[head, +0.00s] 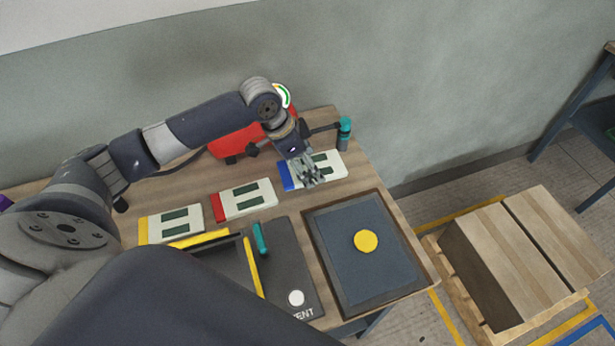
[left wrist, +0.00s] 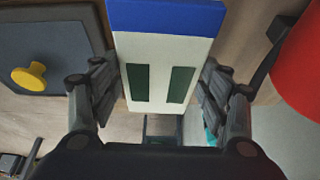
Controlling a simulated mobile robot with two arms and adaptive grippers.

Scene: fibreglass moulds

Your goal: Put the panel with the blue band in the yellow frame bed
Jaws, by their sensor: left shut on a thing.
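The panel with the blue band (head: 327,163) is white with two dark green patches, near the back right of the table. My left gripper (head: 310,174) reaches down over it and is shut on it; its fingers cover part of the panel. In the left wrist view the panel (left wrist: 162,48) lies between the two fingers (left wrist: 160,88), its blue band at the far end. I cannot tell whether it touches the table. The yellow frame bed (head: 254,268) is at the front middle, with yellow edges and a dark inside, partly hidden by my own body. My right gripper is not in view.
Panels with a red band (head: 244,199) and a yellow band (head: 170,222) lie to the left. A dark tray (head: 396,222) holds a grey plate with a yellow knob (head: 366,241). A red device (head: 236,142) and a teal-capped bottle (head: 344,133) stand behind.

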